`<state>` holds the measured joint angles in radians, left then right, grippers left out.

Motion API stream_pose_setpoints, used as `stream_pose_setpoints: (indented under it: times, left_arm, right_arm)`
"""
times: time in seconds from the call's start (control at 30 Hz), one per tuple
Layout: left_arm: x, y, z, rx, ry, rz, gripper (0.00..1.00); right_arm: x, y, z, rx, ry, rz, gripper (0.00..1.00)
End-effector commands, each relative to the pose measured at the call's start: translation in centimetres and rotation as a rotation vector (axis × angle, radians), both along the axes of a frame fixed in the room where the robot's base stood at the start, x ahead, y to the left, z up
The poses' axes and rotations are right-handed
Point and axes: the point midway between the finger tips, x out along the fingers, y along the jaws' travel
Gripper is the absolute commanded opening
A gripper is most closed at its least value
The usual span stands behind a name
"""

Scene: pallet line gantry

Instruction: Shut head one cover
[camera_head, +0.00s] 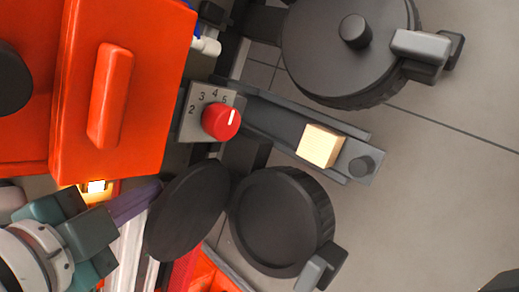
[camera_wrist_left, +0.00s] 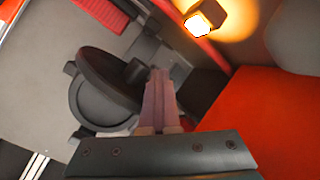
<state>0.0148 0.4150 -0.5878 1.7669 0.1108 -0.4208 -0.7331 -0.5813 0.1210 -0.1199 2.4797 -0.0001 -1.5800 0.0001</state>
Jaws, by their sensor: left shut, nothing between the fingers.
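An open dark round cover (camera_head: 187,211) stands tilted up on the left side of a round dark pot-like head (camera_head: 282,220), whose inside shows. In the left wrist view the cover (camera_wrist_left: 105,75) leans over the head's rim (camera_wrist_left: 92,112), with a short knob (camera_wrist_left: 136,71) on its outer face. My left gripper (camera_head: 156,188) is shut and empty, its purple fingers at the cover's left, outer side. In the left wrist view the fingertips (camera_wrist_left: 158,72) are close beside the knob; I cannot tell whether they touch. My right gripper is not in view.
A second round head with its lid shut (camera_head: 345,45) is at the top. Between the heads are a red dial (camera_head: 221,121) and a channel holding a wooden block (camera_head: 320,146). An orange panel with a handle (camera_head: 110,97) and a lit lamp (camera_head: 94,186) lie near my left arm.

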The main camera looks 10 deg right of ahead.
Motion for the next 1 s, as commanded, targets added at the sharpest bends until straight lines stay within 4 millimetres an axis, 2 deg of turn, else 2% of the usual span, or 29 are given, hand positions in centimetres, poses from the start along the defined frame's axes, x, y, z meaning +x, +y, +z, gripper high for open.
stream_pose_setpoints:
  times: [0.43,1.0]
  left_arm:
    - [-2.1,-0.9,-0.2,0.005,0.011,0.001,0.0]
    - [-2.7,-1.3,-0.3,0.009,0.013,0.003,0.0]
  right_arm:
    - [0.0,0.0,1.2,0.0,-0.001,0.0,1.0]
    - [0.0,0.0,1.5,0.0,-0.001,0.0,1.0]
